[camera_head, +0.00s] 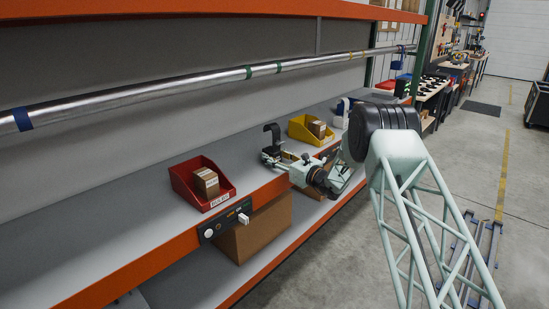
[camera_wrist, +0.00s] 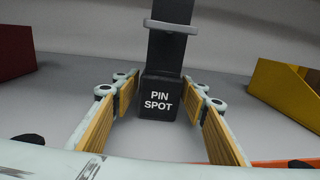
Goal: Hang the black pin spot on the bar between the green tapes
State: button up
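The black pin spot (camera_wrist: 161,99) stands upright on the grey shelf, its white label facing my wrist camera. Its dark upper part and hook (camera_head: 271,133) show in the head view. My gripper (camera_wrist: 161,90) is open, with its wood-coloured finger pads on either side of the pin spot's body, near the fingertips. I cannot tell whether the pads touch it. In the head view my gripper (camera_head: 272,157) is low over the shelf and hides the pin spot's lower part. The silver bar (camera_head: 180,86) runs above the shelf. Two green tapes (camera_head: 248,73) (camera_head: 279,68) mark its middle stretch.
A red bin (camera_head: 183,187) with a carton stands left of my gripper, and a yellow bin (camera_head: 300,130) stands behind it. Blue tape (camera_head: 22,119) and yellow tape (camera_head: 350,56) mark other bar spots. The orange shelf edge (camera_head: 160,256) runs along the front.

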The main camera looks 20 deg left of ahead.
aim_at(277, 150)
jog(key=c, duration=0.8)
jog(key=shift+o, duration=0.2)
jog(key=shift+r, duration=0.1)
jog(key=shift+r+p, duration=0.35)
jog(key=shift+r, duration=1.1)
jog(key=shift+s+d, duration=0.1)
jog(key=shift+d, duration=0.1)
jog(key=b+v, duration=0.1)
jog(key=v, duration=1.2)
jog(key=shift+d+b, duration=0.3)
jog(key=shift+b, duration=0.05)
dwell(1.7)
jog(key=shift+s, duration=0.15)
jog(key=shift+r, duration=0.1)
